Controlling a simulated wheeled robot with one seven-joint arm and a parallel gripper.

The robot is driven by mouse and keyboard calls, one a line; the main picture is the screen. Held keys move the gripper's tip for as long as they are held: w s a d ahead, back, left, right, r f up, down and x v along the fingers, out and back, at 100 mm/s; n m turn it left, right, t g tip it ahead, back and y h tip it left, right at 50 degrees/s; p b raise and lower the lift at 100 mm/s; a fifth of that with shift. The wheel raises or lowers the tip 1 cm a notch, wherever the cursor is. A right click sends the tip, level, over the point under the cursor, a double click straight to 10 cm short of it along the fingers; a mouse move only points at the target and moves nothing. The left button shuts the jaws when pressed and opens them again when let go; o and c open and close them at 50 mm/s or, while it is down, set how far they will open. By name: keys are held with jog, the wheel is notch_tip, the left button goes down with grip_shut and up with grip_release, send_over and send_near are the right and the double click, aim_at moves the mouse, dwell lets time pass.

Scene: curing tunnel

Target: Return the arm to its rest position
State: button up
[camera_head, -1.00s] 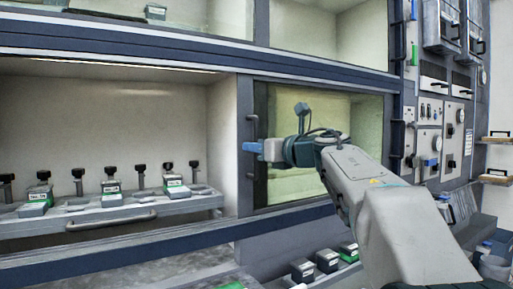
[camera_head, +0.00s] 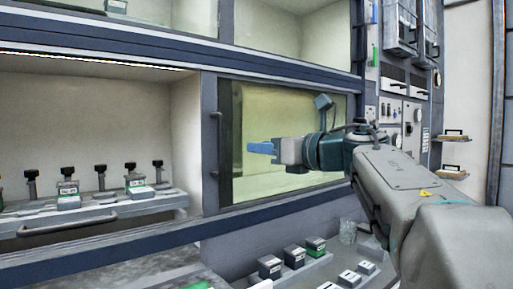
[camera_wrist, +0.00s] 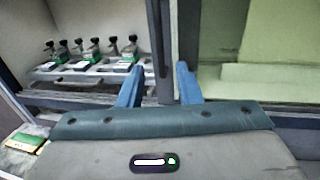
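My gripper (camera_head: 262,148) is extended to the left in front of the closed glass door of the tunnel's right bay in the head view. In the wrist view my gripper (camera_wrist: 157,82) shows two blue fingers held apart with nothing between them. The door handle (camera_head: 214,143) stands to the left of the fingertips in the head view, with a visible gap. The arm is raised and reaches out over the lower shelf from the right side.
The open left bay holds a tray (camera_head: 85,223) with several black-topped clamps and boxes. Small boxes (camera_head: 294,257) stand on a low shelf below. A control panel (camera_head: 398,125) with switches and gauges is at the right. Wall shelves (camera_head: 450,154) are further right.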

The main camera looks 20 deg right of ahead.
jog(key=w+d+r+m+t+h+p, duration=0.25)
jog(key=m+t+h+p, duration=0.25)
jog(key=m, duration=0.8)
jog(key=s+d+f+m+g+h+p, duration=0.2)
jog(key=f+m+h, duration=0.25)
jog(key=m, duration=0.45)
jog(key=s+d+f+m+g+h+p, duration=0.1)
jog(key=d+f+m+g+h+p, duration=0.2)
jog(key=f+m, duration=0.4)
jog(key=s+a+f+m+g+p, duration=0.2)
jog(key=s+a+f+m+g, duration=0.1)
jog(key=s+f, duration=0.3)
jog(key=s+a+f+m+g+y+p, duration=0.1)
jog(key=s+a+f+m+g, duration=0.3)
jog(key=s+f+m+g, duration=0.1)
jog(key=s+a+f+m+g+y+p, duration=0.1)
jog(key=s+a+f+m+g+p, duration=0.1)
jog(key=s+a+f+m+g, duration=0.2)
jog(key=s+f+m, duration=0.2)
jog(key=s+f, duration=0.2)
jog(key=s, duration=0.2)
jog(key=shift+s+f+p, duration=0.2)
jog(key=shift+f+p, duration=0.1)
jog(key=shift+y, duration=0.25)
